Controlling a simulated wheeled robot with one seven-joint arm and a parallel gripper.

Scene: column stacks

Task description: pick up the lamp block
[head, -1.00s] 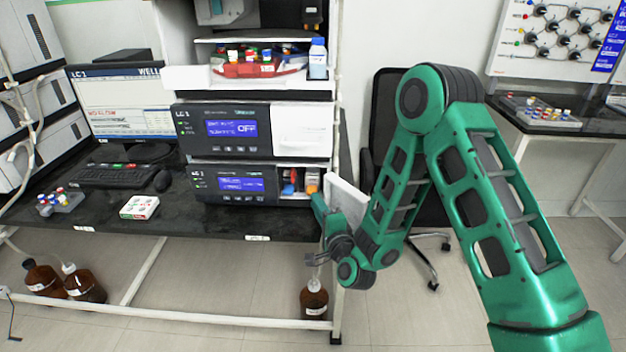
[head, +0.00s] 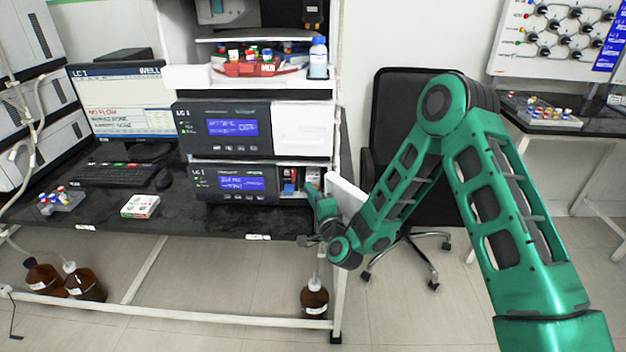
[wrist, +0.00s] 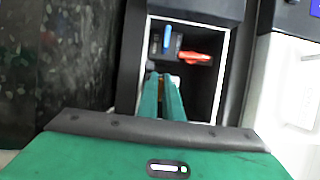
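The lower LC module has an open bay (head: 287,178) at its right end. The wrist view looks into this dark, white-edged bay. Inside are a dark part with a blue strip (wrist: 167,40) and a red-orange piece (wrist: 195,57); I cannot tell for sure which is the lamp block. My gripper (head: 313,188) is at the right side of the bay. In the wrist view its two green fingers (wrist: 162,80) reach toward the bay, close together with a narrow gap. They partly hide what lies beyond their tips, and any contact is unclear.
A white door panel (head: 346,197) stands open beside the bay, close to my wrist. The upper LC module (head: 225,127) sits directly above. A white upright post is at the bench's right end. A black chair (head: 412,150) is behind my arm. A brown bottle (head: 314,298) stands below.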

